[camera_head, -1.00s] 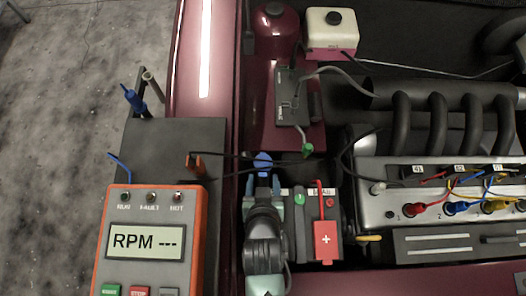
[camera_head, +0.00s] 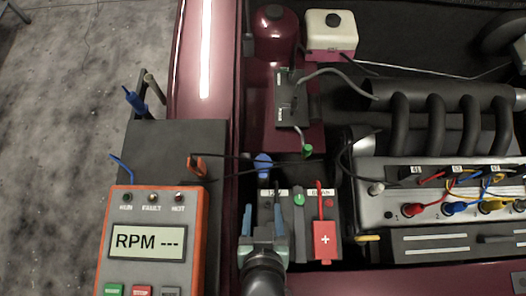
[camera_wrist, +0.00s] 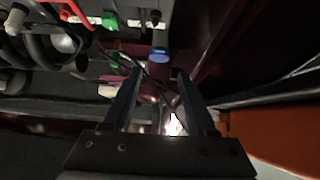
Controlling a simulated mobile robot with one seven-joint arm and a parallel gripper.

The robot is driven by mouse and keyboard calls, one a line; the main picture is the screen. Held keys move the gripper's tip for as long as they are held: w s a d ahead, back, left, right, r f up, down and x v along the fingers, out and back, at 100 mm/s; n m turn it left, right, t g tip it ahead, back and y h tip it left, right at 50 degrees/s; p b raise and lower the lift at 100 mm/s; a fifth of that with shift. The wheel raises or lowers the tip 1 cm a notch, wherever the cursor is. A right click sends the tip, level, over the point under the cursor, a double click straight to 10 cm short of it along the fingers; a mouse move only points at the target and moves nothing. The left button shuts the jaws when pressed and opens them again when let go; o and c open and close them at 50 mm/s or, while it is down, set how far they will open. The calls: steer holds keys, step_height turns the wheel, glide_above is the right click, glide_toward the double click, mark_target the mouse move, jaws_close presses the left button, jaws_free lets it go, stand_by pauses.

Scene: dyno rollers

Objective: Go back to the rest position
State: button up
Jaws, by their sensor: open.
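My gripper (camera_head: 263,210) is open and empty, with its two blue fingers apart over the left part of the battery in the head view. The battery has a red terminal cover with a plus sign (camera_head: 325,240) on its right. A blue-capped part (camera_head: 263,165) stands just beyond the fingertips. In the wrist view, my gripper (camera_wrist: 157,74) shows two dark parallel fingers with a gap between them, and a blue cap (camera_wrist: 159,55) appears beyond the gap. Part of the battery is hidden behind my arm.
An orange tester (camera_head: 155,240) reading "RPM ---" stands on a dark stand at left. The engine (camera_head: 375,205) with colored leads is at right. A black box (camera_head: 291,105) with a cable, a red reservoir (camera_head: 277,35) and a white reservoir (camera_head: 331,35) are at the back.

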steer(key=shift+s+r, duration=0.45)
steer(key=shift+r, duration=0.05)
stand_by(0.3)
steer(key=w+r+t+p, duration=0.1)
steer(key=w+r+t, duration=0.2)
steer(key=w+r, duration=0.55)
steer(key=w+r+t, duration=0.3)
steer(key=w+r, duration=0.3)
steer(key=r, duration=0.6)
steer(key=w+r+t+p, duration=0.1)
steer(key=w+r+t, duration=0.2)
steer(key=w+r, duration=0.55)
steer(key=s+r+t, duration=0.3)
steer(key=r+t, duration=0.1)
steer(key=r, duration=1.3)
steer(key=s+r+t, duration=0.4)
steer(key=r+t, duration=0.1)
steer(key=r, duration=1.3)
steer(key=shift+p, duration=0.35)
steer(key=shift+c, duration=0.6)
